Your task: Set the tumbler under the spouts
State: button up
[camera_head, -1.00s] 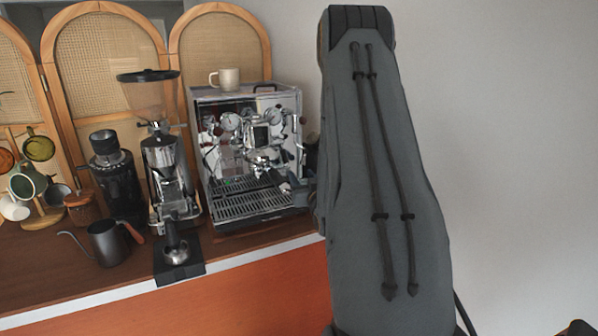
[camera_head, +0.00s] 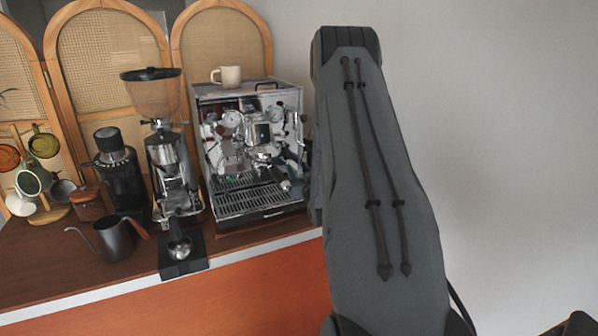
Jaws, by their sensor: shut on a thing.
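The chrome espresso machine (camera_head: 290,120) stands on the counter, left of my raised arm. Its portafilter and spout area (camera_head: 262,157) shows at the front, too small to make out the separate spouts. Below it, the slotted drip tray (camera_head: 245,202) looks bare in the part I see. I see no tumbler that I can make out. My gripper is not in view; my large grey arm link fills the middle right and hides what is behind it.
A cream mug (camera_head: 228,76) stands on top of the machine. Left are a grinder (camera_head: 165,150), a black grinder (camera_head: 120,175), a kettle (camera_head: 114,240), a mug tree (camera_head: 42,175) and a tamper (camera_head: 180,248) on a black mat. The counter's front edge (camera_head: 235,258) runs below.

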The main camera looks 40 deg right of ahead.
jog(key=o, duration=1.2)
jog(key=shift+f, duration=0.1)
